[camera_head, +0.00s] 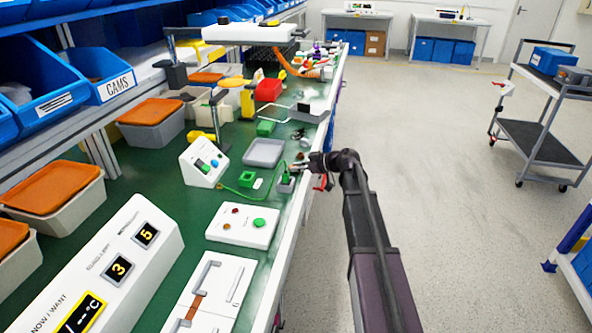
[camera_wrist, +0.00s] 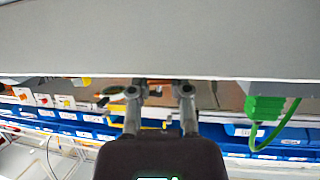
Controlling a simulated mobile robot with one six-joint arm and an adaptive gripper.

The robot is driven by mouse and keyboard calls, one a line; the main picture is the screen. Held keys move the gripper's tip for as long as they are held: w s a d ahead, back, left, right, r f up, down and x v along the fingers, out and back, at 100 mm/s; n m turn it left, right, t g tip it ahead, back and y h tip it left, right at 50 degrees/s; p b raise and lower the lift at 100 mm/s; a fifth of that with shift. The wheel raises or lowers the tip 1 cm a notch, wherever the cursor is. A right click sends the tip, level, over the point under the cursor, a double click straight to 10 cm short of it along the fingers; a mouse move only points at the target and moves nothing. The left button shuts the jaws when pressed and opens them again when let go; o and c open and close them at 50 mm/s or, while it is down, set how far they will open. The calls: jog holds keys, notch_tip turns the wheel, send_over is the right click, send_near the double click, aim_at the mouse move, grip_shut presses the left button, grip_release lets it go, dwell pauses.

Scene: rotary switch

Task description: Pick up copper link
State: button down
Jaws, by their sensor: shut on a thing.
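My gripper (camera_head: 305,166) is at the right edge of the green bench, just beside a small grey block with a green plug. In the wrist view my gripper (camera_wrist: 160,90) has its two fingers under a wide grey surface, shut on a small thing. A brownish copper tone shows between the fingertips, consistent with the copper link, but its outline is too small and blurred to make out. Another copper-coloured strip (camera_head: 193,308) lies on a white panel at the lower left, well away from my gripper.
The green plug (camera_head: 283,169) with its cable stands left of my gripper; it also shows in the wrist view (camera_wrist: 265,108). A grey tray (camera_head: 264,153) and a white button box (camera_head: 243,225) are close by. The floor to the right is free up to a cart (camera_head: 540,120).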

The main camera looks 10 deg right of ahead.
jog(key=shift+r, duration=0.15)
notch_tip(320, 180, up, 3)
jog(key=p, duration=0.3)
jog(key=s+d+r+p, duration=0.1)
jog(key=s+d+p, duration=0.1)
jog(key=s+d, duration=0.7)
jog(key=s, duration=0.3)
jog(key=shift+s+d+r, duration=0.35)
jog(key=shift+r, duration=0.1)
dwell(0.4)
